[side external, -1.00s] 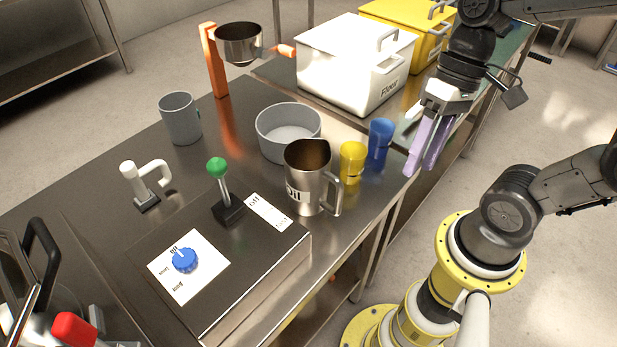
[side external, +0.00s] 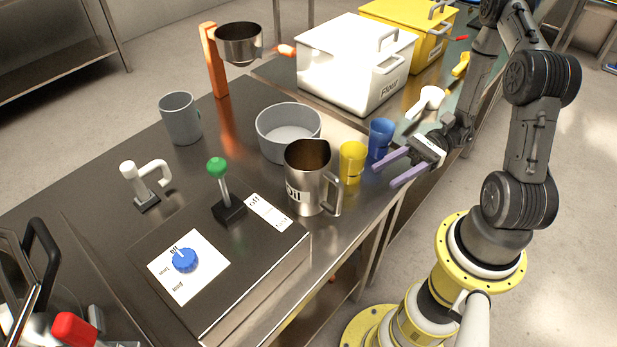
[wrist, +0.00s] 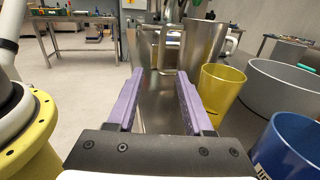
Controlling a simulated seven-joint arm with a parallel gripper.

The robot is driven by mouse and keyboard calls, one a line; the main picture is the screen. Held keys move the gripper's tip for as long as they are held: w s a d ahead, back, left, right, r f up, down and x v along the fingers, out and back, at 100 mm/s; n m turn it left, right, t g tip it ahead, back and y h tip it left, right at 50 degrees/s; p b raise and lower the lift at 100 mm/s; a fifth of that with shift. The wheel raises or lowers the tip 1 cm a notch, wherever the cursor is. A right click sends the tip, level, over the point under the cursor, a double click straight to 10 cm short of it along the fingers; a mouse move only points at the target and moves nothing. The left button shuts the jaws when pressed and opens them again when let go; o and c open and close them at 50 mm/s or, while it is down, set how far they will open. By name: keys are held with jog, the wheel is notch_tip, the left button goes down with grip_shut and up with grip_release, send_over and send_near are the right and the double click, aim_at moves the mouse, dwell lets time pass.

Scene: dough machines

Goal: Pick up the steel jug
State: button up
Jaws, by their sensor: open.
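The steel jug (side external: 306,180), labelled "Oil", stands upright on the steel table near its edge, its handle (side external: 334,192) toward the right. In the wrist view the jug (wrist: 203,47) stands ahead of the fingers, with its handle (wrist: 168,50) pointing left. My gripper (side external: 383,173) is open and empty, with two purple fingers. It is held level at the right of the jug, apart from it, near the blue and yellow cups. In the wrist view my gripper (wrist: 158,108) has the handle ahead, roughly in line with the gap between the fingers.
A yellow cup (side external: 352,162) and a blue cup (side external: 380,140) stand close to my gripper. A grey bowl (side external: 288,146) is behind the jug. A control box with a green-knobbed lever (side external: 217,168) is to the left. The white flour bin (side external: 345,75) stands farther back.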

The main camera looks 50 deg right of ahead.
send_near(337, 213)
jog(key=a+r, duration=0.1)
jog(key=a, duration=0.1)
jog(key=w+a+r, duration=0.1)
jog(key=a+r, duration=0.1)
jog(key=shift+w, duration=0.1)
jog(key=shift+x, duration=2.7)
jog(key=shift+w+f, duration=0.1)
jog(key=shift+w, duration=0.05)
grip_shut()
